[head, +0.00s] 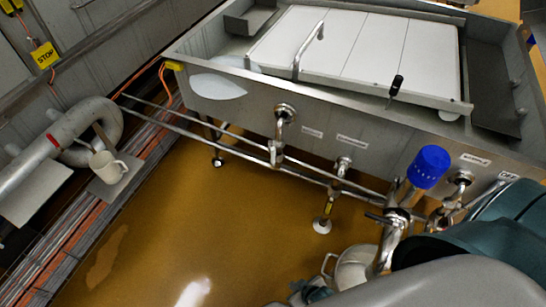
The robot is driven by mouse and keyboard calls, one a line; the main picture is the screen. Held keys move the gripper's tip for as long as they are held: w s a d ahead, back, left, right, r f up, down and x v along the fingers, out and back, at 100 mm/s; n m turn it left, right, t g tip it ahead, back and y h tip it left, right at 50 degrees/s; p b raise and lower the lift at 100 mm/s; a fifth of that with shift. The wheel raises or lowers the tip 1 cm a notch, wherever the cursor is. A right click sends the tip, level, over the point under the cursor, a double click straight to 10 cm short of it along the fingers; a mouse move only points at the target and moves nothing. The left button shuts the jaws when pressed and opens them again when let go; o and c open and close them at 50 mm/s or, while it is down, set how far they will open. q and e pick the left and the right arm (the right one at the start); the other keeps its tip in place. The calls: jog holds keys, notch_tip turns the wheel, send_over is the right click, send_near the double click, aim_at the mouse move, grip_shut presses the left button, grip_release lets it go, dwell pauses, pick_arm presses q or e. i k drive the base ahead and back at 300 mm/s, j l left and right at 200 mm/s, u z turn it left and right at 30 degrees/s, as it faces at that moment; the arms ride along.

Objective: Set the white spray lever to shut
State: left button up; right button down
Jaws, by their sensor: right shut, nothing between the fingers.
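I cannot clearly make out a white spray lever. A pale round end piece (322,226) hangs below a brass-coloured valve fitting under the trough; I cannot tell whether it is the lever. A blue knob (428,167) tops a steel pipe fitting (396,220) at the right. My right gripper (310,292) shows only in part at the bottom edge, small and dark teal, shut and empty. It is apart from the pale end piece, lower in the picture. My own arm covers the bottom right corner. My left gripper is not in view.
A steel trough (300,112) with white lid panels and a black-handled rod (397,86) fills the back. Pipes run along its front. A pale bucket-like vessel (352,270) stands by the fitting. The brown floor (220,220) is open.

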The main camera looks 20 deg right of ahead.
aim_at(274, 160)
jog(key=z, duration=0.4)
jog(key=i+j+z, duration=0.1)
jog(key=z, duration=0.35)
jog(key=j+z, duration=0.15)
jog(key=z, duration=0.25)
jog(key=i+j+z, duration=0.1)
jog(key=z, duration=0.3)
jog(key=j+z, duration=0.1)
jog(key=z, duration=0.3)
